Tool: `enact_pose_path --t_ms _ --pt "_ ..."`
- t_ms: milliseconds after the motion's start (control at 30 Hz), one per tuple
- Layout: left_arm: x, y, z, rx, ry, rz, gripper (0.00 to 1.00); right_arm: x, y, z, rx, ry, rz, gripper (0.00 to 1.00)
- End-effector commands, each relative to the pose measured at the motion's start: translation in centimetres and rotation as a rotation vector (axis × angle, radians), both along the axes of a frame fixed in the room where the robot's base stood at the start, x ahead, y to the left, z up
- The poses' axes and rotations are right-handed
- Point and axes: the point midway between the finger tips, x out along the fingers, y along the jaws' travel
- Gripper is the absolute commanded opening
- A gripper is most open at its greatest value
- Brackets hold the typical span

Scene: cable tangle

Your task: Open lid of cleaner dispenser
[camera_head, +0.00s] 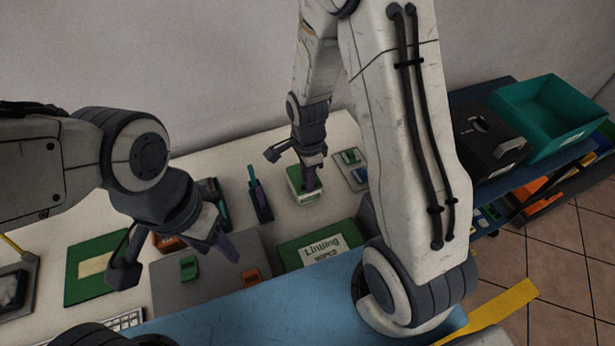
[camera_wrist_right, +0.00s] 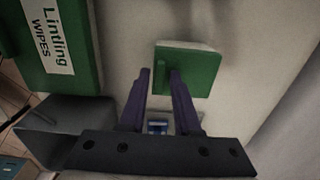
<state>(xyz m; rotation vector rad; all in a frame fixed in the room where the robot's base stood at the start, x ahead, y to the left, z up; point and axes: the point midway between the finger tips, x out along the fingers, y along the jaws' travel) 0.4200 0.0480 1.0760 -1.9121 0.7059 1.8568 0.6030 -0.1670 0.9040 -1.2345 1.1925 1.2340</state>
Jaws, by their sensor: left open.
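The cleaner dispenser (camera_head: 307,196) is a small whitish box with a green lid, standing on the pale table below my right gripper. In the right wrist view its green lid (camera_wrist_right: 202,70) lies flat and looks closed. My right gripper (camera_head: 312,186) points down at the lid, partly hiding it. In the wrist view the purple fingers (camera_wrist_right: 160,72) are apart, with their tips at the lid's near left edge; I cannot tell whether they touch it. My left gripper (camera_head: 228,248) is open and empty above the grey mat, away from the dispenser.
A green Lintling wipes box (camera_head: 292,253) lies in front of the dispenser; it also shows in the wrist view (camera_wrist_right: 93,25). A grey mat (camera_head: 190,297) carries small green and orange parts. A small tray (camera_head: 345,172) stands right of the dispenser. A teal bin (camera_head: 545,105) is far right.

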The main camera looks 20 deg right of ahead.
Motion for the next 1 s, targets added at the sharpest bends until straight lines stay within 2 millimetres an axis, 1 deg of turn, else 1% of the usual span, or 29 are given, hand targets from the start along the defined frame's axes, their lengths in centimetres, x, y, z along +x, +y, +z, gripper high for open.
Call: enact_pose_path --t_ms 33,67,1000 --pt "0.0 0.0 0.0 0.0 0.0 0.0 0.5 0.0 0.0 0.01 0.0 0.0 0.0 0.07" --pt "0.0 0.0 0.0 0.0 0.0 0.0 0.5 0.0 0.0 0.02 0.0 0.0 0.0 0.0" --pt "0.0 0.0 0.0 0.0 0.0 0.0 0.5 -0.03 0.0 0.04 0.0 0.001 0.0 0.0"
